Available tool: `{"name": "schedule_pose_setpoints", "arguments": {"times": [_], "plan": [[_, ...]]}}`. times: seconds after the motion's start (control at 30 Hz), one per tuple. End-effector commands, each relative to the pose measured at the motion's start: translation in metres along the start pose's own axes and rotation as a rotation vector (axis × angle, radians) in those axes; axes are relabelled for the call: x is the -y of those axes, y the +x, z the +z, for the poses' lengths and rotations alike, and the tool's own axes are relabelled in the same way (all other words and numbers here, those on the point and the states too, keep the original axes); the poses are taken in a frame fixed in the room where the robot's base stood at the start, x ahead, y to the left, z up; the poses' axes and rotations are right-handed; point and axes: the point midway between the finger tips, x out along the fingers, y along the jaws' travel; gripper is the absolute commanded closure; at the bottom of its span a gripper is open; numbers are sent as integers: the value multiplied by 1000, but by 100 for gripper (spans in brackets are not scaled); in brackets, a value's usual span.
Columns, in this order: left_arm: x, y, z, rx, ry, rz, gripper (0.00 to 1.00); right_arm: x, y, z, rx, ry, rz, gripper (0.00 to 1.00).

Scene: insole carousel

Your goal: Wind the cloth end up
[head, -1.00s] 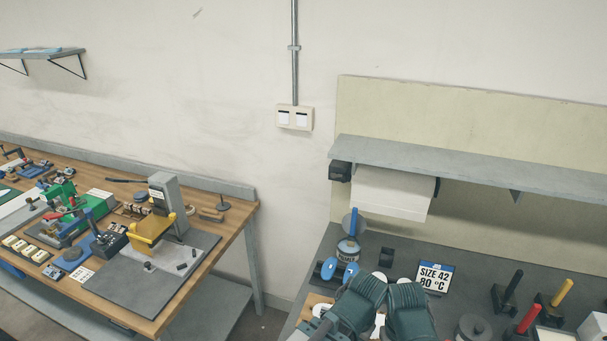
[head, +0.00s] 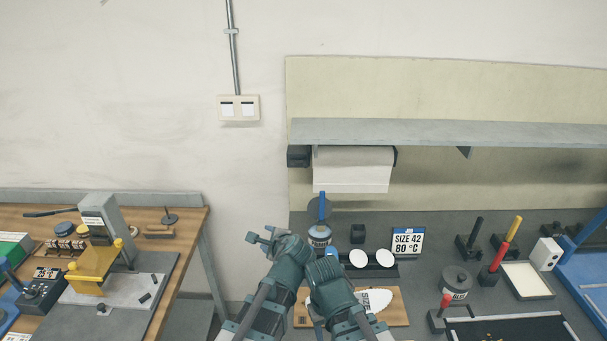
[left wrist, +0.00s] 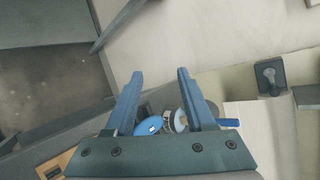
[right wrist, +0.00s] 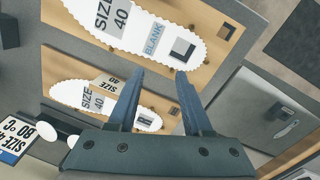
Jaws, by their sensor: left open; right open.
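The white cloth roll (head: 352,160) hangs in a dark holder under the grey shelf, and its loose end (head: 352,187) hangs straight down against the back panel. A pale sheet in the left wrist view (left wrist: 255,125), beside a dark bracket, looks like the same cloth. My left gripper (head: 261,235) is open and empty, below and left of the roll, well apart from it. Its two fingers show in the left wrist view (left wrist: 160,75). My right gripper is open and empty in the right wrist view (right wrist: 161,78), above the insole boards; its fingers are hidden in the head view.
The grey shelf (head: 450,131) runs over the roll. Below stand a blue-handled brush in a can (head: 320,233), a size sign (head: 408,241) and a wooden insole board (head: 395,305). Another bench (head: 190,222) with tools is at left.

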Motion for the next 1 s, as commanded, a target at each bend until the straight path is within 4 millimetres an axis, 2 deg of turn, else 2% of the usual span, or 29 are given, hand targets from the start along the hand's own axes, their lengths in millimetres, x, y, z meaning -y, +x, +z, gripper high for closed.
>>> {"name": "schedule_pose_setpoints", "arguments": {"times": [0.03,0.1,0.2,0.3,0.4,0.6,0.83,1.0], "plan": [[28,11,-7,25,195,-121,45,1,10,-1,0,0,0,50],[64,12,-14,78,474,-275,45,2,16,-1,0,0,0,50],[104,8,-30,169,831,-449,45,2,22,-1,0,0,0,50],[130,0,-48,258,1114,-572,45,3,27,-2,0,0,0,50],[144,-6,-63,327,1309,-650,45,3,30,-2,0,0,0,50],[153,-11,-74,388,1466,-708,45,3,31,-2,0,0,0,50],[156,-8,-75,389,1469,-708,45,3,30,-2,0,0,0,50],[166,3,-78,389,1467,-707,45,3,30,-2,0,0,0,50]]}}
